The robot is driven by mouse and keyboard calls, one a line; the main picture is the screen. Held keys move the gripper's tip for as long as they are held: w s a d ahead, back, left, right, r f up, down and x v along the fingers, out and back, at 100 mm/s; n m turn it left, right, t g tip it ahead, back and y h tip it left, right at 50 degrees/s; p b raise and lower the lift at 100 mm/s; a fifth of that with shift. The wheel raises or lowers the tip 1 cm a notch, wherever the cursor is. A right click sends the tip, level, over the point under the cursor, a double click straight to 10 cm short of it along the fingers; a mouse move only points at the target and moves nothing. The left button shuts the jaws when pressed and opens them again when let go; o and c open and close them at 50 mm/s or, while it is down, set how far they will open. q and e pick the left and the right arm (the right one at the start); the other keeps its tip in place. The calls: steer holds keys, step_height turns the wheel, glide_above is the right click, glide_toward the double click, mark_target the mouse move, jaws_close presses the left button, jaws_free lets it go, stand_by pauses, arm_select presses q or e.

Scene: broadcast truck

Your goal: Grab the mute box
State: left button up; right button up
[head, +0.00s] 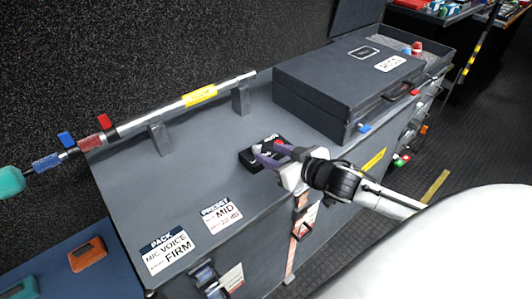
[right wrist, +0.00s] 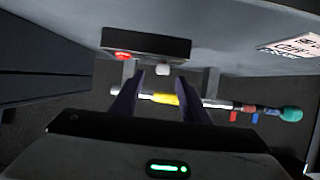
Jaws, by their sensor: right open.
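The mute box, a small black box (head: 246,157) with a red button and a light knob, sits on the grey case top. In the right wrist view the box (right wrist: 123,42) is at the upper middle, with its red button lit and a white knob beside it. My right gripper (head: 268,154) reaches in from the right with purple fingers over the box, partly hiding it. In the wrist view the open gripper (right wrist: 160,98) has nothing between its fingers that it holds; the box lies just beyond the tips. Contact cannot be told. My left gripper is not in view.
A boom pole with a yellow band (head: 201,95) rests on two brackets along the back. A closed dark case (head: 335,85) stands to the right of the box. Labels reading PRESET MID (head: 222,214) and MIC VOICE FIRM (head: 167,252) lie on the front left; the surface between is clear.

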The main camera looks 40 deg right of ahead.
mark_target(259, 150)
steer(key=shift+a+x, duration=0.15)
steer(key=shift+x, duration=1.15)
steer(key=shift+a+x, duration=0.15)
steer(key=shift+x, duration=1.2)
steer(key=shift+c, duration=0.3)
jaws_close()
